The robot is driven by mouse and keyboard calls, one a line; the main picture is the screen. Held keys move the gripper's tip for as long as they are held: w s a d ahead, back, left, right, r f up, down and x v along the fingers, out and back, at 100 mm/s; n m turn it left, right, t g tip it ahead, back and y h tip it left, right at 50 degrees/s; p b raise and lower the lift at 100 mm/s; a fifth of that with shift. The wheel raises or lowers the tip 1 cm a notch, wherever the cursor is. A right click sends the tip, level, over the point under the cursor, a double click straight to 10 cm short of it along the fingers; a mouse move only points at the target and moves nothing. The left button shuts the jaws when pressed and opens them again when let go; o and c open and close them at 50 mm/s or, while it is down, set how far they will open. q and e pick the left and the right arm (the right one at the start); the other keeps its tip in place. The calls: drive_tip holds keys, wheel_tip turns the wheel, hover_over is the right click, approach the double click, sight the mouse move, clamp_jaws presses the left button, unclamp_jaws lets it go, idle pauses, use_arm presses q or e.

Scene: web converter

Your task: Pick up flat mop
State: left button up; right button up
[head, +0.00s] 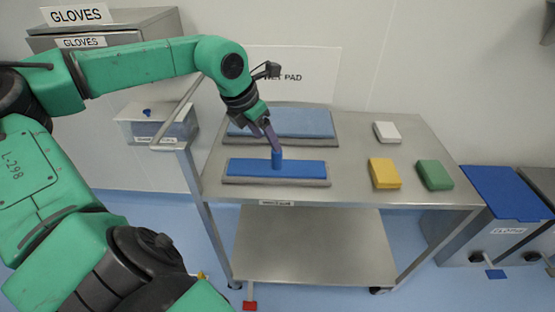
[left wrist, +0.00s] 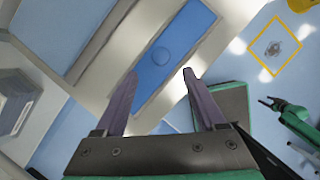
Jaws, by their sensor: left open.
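The flat mop (head: 240,166) lies on the cart's top near its front left edge. The fingers look empty. My right gripper does not show in the head view; a small green arm part with a dark end is in the left wrist view.
A larger blue-topped pad (head: 295,122) lies behind the mop on the steel cart (head: 345,155). White (head: 387,132), yellow (head: 384,173) and green (head: 434,175) blocks sit to the right. A blue-lidded bin (head: 508,192) stands right of the cart. A cart rail rises at left.

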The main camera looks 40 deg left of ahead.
sight(273, 153)
use_arm(q)
drive_tip(key=x, duration=0.3)
drive_tip(key=shift+w, duration=0.4)
drive_tip(key=shift+p+x, duration=0.4)
drive_tip(key=shift+x, duration=1.9)
drive_tip(key=shift+d+f, duration=0.1)
drive_tip(key=shift+f, duration=0.15)
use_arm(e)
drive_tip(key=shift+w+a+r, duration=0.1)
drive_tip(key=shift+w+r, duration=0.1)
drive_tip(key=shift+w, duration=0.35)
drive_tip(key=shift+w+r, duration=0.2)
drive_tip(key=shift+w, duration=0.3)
use_arm(q)
drive_tip(key=shift+r, duration=0.1)
clamp_jaws()
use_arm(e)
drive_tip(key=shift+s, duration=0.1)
